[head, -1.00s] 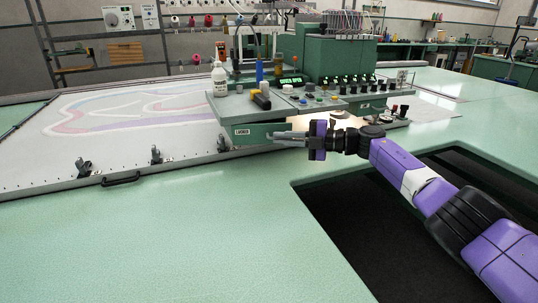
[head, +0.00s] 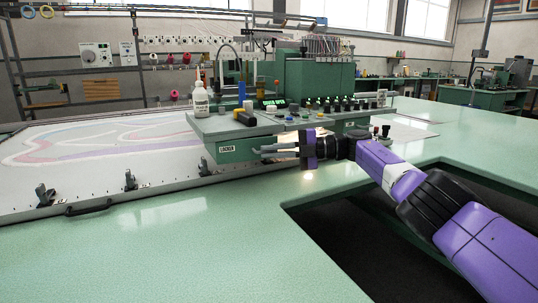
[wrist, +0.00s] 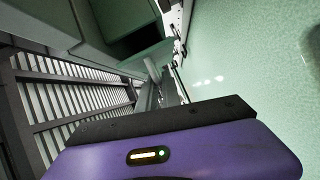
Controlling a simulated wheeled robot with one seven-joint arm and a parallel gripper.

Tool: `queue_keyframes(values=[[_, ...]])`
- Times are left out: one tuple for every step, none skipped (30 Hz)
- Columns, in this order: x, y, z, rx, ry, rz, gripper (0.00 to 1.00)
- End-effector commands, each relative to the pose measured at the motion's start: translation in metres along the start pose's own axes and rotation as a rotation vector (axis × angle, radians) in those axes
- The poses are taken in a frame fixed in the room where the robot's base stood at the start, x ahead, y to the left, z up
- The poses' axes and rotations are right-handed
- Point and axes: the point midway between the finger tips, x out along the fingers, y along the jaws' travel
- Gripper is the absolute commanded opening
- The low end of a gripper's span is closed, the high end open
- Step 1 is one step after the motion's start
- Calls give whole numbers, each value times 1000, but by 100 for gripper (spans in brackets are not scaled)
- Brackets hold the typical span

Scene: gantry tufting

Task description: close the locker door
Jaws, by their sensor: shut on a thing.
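The locker (head: 240,153) is the green box under the control console, with a white LOCKER label (head: 227,149) on its front. In the wrist view a dark opening (wrist: 138,38) shows beside a green panel, so the locker appears open. My gripper (head: 262,150) comes from the right, its fingers at the locker's front. In the wrist view the gripper (wrist: 158,85) is shut on a small pale part at the fingertips, which looks like the locker door's handle. The fingers and my wrist hide most of the door, and how far it stands open is unclear.
The console top holds a white bottle (head: 200,98), knobs and a yellow-black tool (head: 246,118). A tufting frame with clamps (head: 130,180) and a black handle (head: 88,207) lies left. Green tabletop (head: 190,250) is clear in front, with a dark cut-out (head: 350,235) at right.

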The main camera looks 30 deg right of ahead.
Motion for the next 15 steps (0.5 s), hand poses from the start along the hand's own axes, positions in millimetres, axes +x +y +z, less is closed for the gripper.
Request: queue_keyframes(values=[[2,0,0,0,2,-1,0],[2,0,0,0,2,-1,0],[2,0,0,0,2,-1,0],[2,0,-1,0,2,-1,0],[2,0,-1,0,2,-1,0],[2,0,-1,0,2,-1,0],[2,0,-1,0,2,-1,14],[2,0,-1,0,2,-1,20],[2,0,-1,0,2,-1,28],[2,0,0,0,2,-1,30],[2,0,0,0,2,-1,30],[2,0,0,0,1,-1,30],[2,0,0,-1,1,-1,30],[2,0,0,-1,1,-1,30],[2,0,0,-1,1,-1,30]])
